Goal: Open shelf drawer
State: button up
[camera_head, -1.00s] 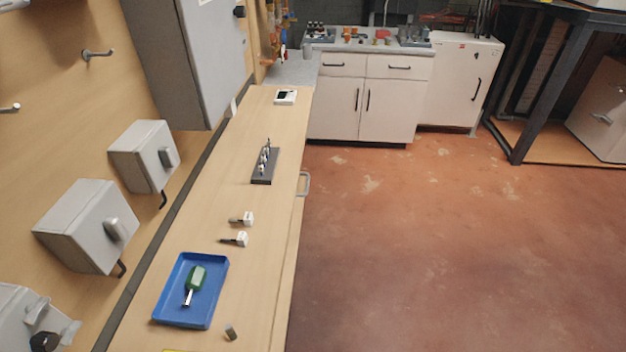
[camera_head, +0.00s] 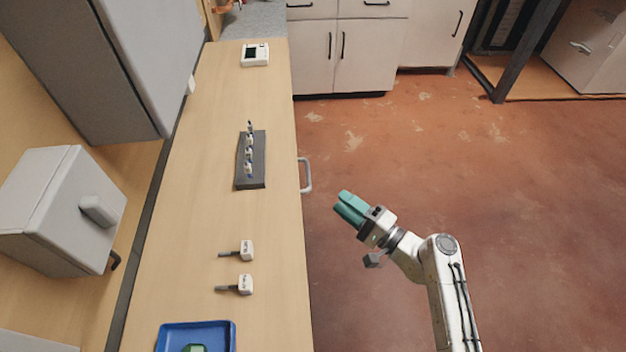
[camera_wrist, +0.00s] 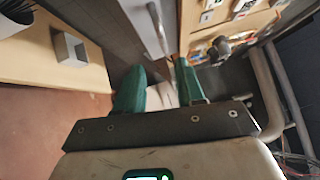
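The shelf drawer's grey handle (camera_head: 307,175) sticks out from the right side of the long wooden counter (camera_head: 215,215) in the head view. The drawer front is seen too steeply to show clearly; no drawer stands out from the counter. My gripper (camera_head: 341,202) has teal fingers and is in the air over the floor, right of the handle and a little nearer to me, not touching it. In the wrist view my gripper (camera_wrist: 158,68) has a clear gap between its fingers and holds nothing. A pale bar (camera_wrist: 157,28) shows beyond the fingertips; I cannot tell if it is the handle.
On the counter are a dark rack with small parts (camera_head: 251,160), two small white-headed pieces (camera_head: 246,250), a blue tray (camera_head: 225,329) and a white device (camera_head: 255,55). White cabinets (camera_head: 365,55) stand at the back. The red floor right of the counter is clear.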

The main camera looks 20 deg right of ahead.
jog(key=p+x, duration=0.1)
jog(key=x, duration=0.9)
jog(key=shift+w+r, duration=0.2)
jog(key=shift+w, duration=0.2)
jog(key=shift+c, duration=0.3)
grip_shut()
